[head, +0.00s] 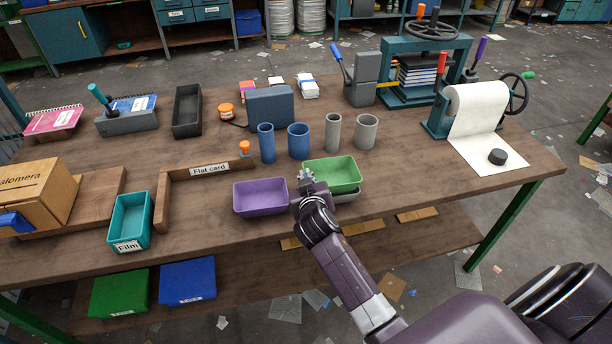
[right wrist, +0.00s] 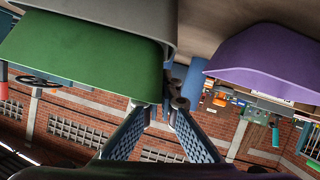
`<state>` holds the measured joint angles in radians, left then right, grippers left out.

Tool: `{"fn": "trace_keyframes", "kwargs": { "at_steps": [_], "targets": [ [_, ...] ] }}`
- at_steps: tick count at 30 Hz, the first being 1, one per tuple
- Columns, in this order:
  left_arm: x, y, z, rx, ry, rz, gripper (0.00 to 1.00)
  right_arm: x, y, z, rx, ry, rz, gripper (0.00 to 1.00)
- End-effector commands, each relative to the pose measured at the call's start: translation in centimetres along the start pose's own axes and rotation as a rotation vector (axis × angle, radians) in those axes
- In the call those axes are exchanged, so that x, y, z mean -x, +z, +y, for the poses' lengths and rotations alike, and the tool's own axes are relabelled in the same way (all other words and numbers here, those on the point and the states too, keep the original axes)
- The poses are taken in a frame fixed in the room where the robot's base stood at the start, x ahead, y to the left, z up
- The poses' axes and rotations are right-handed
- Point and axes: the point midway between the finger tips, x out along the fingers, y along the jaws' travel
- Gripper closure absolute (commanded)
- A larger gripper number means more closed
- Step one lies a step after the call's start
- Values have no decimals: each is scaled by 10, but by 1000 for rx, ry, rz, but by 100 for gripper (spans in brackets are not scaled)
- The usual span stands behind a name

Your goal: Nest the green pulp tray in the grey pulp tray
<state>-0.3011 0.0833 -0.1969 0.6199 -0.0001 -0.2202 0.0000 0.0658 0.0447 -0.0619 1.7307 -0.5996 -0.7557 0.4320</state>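The green pulp tray (head: 333,172) sits upright over the grey pulp tray (head: 346,197), whose front wall shows below it. My right gripper (head: 307,181) is at the left end of the green tray. In the right wrist view, the green tray (right wrist: 85,60) overlaps the grey tray (right wrist: 150,14). The fingers of my right gripper (right wrist: 163,108) come close together at the green tray's end rim and appear shut on it. How deep the green tray sits in the grey one is hard to tell. My left gripper is not in view.
A purple tray (head: 260,197) stands just left of my right gripper, and also shows in the right wrist view (right wrist: 265,58). Blue and grey cups (head: 299,141) stand behind. A paper roll stand (head: 478,108) is at the right. The table is clear right of the trays.

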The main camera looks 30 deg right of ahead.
Motion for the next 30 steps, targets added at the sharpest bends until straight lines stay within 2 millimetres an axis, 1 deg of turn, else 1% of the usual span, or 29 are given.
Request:
{"fn": "trace_keyframes", "kwargs": {
  "at_steps": [5, 6, 9, 11, 12, 30],
  "targets": [
    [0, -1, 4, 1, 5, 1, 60, 0, 0, 0, 0, 0, 0, 100],
    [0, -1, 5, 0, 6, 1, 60, 0, 0, 0, 0, 0, 0, 94],
    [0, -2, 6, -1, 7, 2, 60, 0, 0, 0, 0, 0, 0, 83],
    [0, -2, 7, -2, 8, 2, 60, 0, 0, 0, 0, 0, 0, 77],
    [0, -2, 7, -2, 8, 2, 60, 0, 0, 0, 0, 0, 0, 75],
    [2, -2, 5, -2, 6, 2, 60, 1, -2, 1, 0, 0, 0, 75]
  ]
}}
